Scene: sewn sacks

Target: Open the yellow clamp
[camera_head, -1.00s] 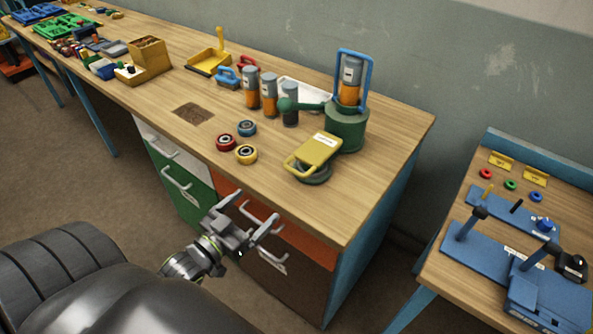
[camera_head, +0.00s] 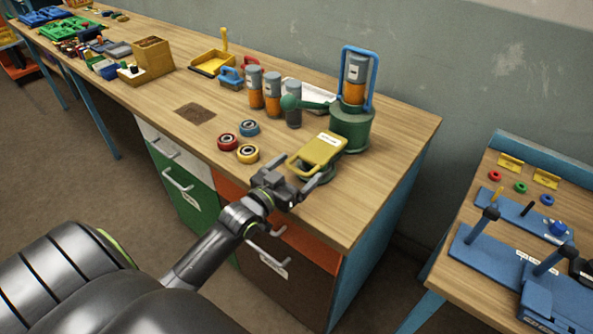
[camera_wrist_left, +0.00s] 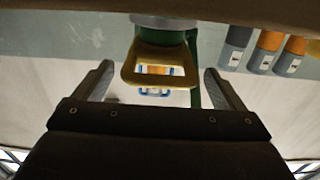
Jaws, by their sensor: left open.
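The yellow clamp (camera_head: 321,149) is a flat yellow plate with a loop handle, on a round green base, near the front right of the wooden bench. Its loop handle points toward my left gripper (camera_head: 297,185). The left gripper is open, just in front of the clamp and apart from it in the head view. In the left wrist view the clamp's yellow handle (camera_wrist_left: 133,75) lies between and beyond the two spread fingers (camera_wrist_left: 158,85). My right gripper does not show.
A green fixture (camera_head: 352,129) with a blue frame stands behind the clamp. Several grey-and-orange cylinders (camera_head: 272,95) stand to its left. Red, blue and yellow rings (camera_head: 248,153) lie on the bench (camera_head: 390,150). A second table (camera_head: 462,205) with blue fixtures is at the right.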

